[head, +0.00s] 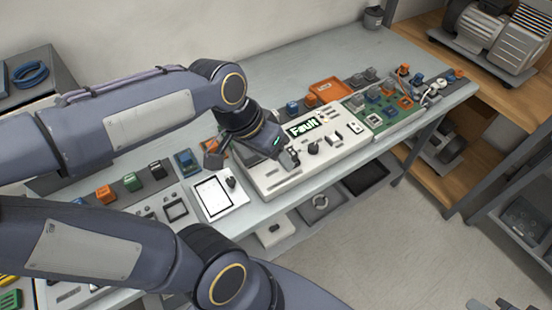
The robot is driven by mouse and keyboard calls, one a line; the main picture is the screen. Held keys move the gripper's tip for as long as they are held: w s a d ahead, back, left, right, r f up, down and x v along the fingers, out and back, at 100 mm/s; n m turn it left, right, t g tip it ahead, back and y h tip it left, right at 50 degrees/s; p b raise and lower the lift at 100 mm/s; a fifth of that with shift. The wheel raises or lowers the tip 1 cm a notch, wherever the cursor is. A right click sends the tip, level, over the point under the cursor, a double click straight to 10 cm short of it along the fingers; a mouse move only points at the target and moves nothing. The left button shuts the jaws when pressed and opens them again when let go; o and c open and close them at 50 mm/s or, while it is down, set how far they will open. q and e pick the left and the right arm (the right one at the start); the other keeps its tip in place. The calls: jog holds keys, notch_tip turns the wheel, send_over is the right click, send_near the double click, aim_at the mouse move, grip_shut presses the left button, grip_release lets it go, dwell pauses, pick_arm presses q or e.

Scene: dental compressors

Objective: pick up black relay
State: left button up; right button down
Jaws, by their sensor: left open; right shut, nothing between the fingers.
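A small black block (157,169), which looks like the black relay, stands in a row of coloured blocks at the back left of the bench. My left gripper (252,164) is open above the bench, to the right of that block and apart from it. Its fingers are spread over the left end of the white control unit, and I see nothing held between them. My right arm crosses the lower left and leaves at the bottom edge; its gripper is out of view.
The white control unit (267,178) has a "Fault" display (302,129). An orange block (105,194), a white tablet-like panel (213,198), an orange tray (328,90) and a green board (389,118) share the bench (290,68).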

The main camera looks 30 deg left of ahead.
aim_at(290, 153)
pick_arm(q)
jog(key=w+f+m+g+y, duration=0.1)
jog(key=w, duration=0.2)
jog(key=w+a+f+m+g+y, duration=0.1)
jog(key=w, duration=0.3)
jog(key=w+a+f+m+g, duration=0.1)
jog(key=w+f, duration=0.1)
jog(key=w, duration=0.2)
jog(key=shift+m+y, duration=0.3)
jog(key=shift+y, duration=0.1)
jog(key=shift+w+a+f, duration=0.15)
jog(key=shift+f, duration=0.1)
notch_tip(290, 153, down, 8)
jog(key=shift+r, duration=0.2)
jog(key=shift+s, duration=0.2)
jog(key=shift+c, duration=0.4)
jog(key=c, duration=1.1)
jog(key=shift+o, duration=0.2)
jog(key=shift+r, duration=0.1)
